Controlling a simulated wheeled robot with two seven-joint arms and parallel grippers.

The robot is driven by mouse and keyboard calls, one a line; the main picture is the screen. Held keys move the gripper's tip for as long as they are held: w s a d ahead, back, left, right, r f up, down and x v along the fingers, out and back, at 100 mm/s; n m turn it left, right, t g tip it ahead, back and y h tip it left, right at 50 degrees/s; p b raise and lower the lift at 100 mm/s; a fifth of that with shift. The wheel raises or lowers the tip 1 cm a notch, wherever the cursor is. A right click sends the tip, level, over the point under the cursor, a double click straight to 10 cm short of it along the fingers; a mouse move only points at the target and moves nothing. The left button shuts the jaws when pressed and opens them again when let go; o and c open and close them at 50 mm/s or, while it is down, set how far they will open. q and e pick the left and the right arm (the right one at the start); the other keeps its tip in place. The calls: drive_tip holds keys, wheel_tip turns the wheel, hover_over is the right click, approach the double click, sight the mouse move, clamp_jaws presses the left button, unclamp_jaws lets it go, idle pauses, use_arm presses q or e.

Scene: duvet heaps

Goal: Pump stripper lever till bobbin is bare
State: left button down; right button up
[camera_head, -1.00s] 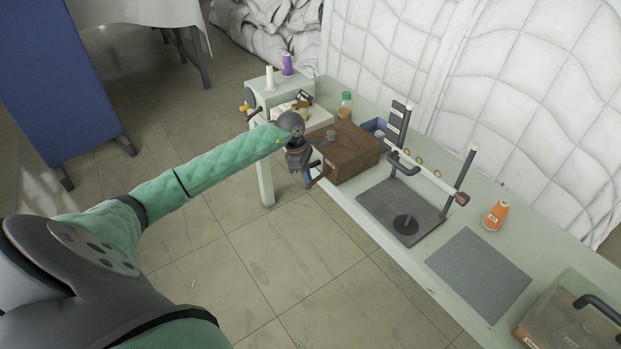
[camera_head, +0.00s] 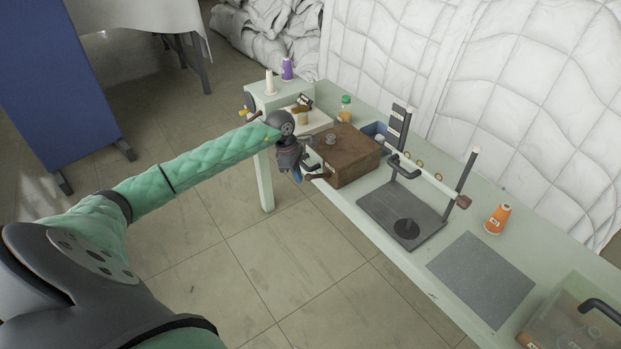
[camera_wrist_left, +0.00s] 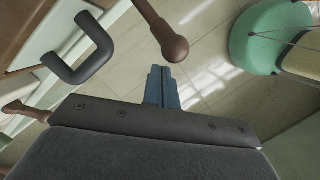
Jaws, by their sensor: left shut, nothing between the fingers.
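My left gripper (camera_head: 297,176) is shut and empty, hanging beside the front left of a brown box (camera_head: 352,170). In the left wrist view its blue fingers (camera_wrist_left: 163,88) are together, pointing at the floor. A brown lever with a round knob (camera_wrist_left: 174,48) stands just beyond the fingertips there, apart from them. A dark U-shaped handle (camera_wrist_left: 84,50) is to the left. A small grey round part (camera_head: 331,138) sits on top of the box. I cannot tell which part is the bobbin or whether thread is on it. My right gripper is out of view.
A dark stand (camera_head: 403,215) with posts and a white bar is right of the box. A purple spool (camera_head: 287,69) stands at the back left. Floor is open in front.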

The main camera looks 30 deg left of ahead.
use_arm(q)
drive_tip(key=shift+r, duration=0.1)
drive_tip(key=b+v, duration=0.2)
drive_tip(key=v, duration=0.5)
drive_tip(key=shift+a+r+b, duration=0.15)
drive_tip(key=shift+r+b, duration=0.1)
drive_tip(key=shift+b, duration=0.1)
idle(0.5)
